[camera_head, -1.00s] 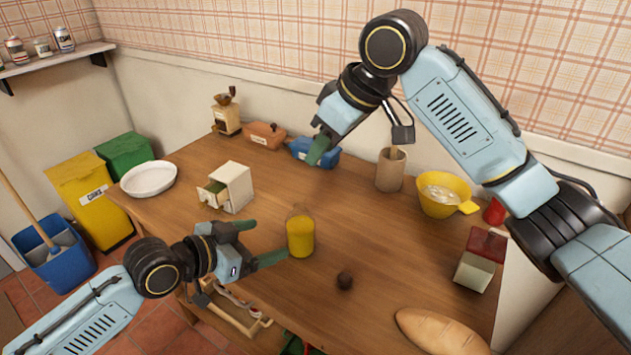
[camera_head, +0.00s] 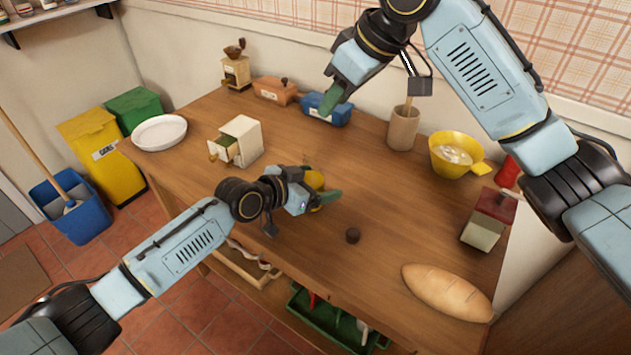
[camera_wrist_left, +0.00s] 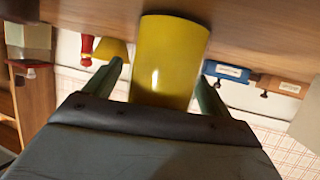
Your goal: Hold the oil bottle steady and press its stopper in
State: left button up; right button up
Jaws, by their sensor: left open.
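The oil bottle (camera_head: 316,179), with yellow contents, stands on the wooden table, mostly hidden behind my left gripper (camera_head: 322,196) in the head view. In the left wrist view the yellow bottle (camera_wrist_left: 168,55) is between the two green fingers of my open left gripper (camera_wrist_left: 162,78), with gaps on both sides. A small dark brown round piece, perhaps the stopper (camera_head: 352,235), lies on the table to the right of the bottle. My right gripper (camera_head: 332,98) hangs above the back of the table, away from the bottle. Its finger gap is not clear.
A small drawer box (camera_head: 242,140) stands left of the bottle. Blue (camera_head: 327,108) and orange (camera_head: 275,90) boxes, a utensil crock (camera_head: 403,128) and a yellow bowl (camera_head: 455,155) line the back. A bread loaf (camera_head: 447,292) lies at the right front. The table around the brown piece is clear.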

pick_arm(q)
jog(key=c, duration=1.2)
jog(key=shift+c, duration=0.2)
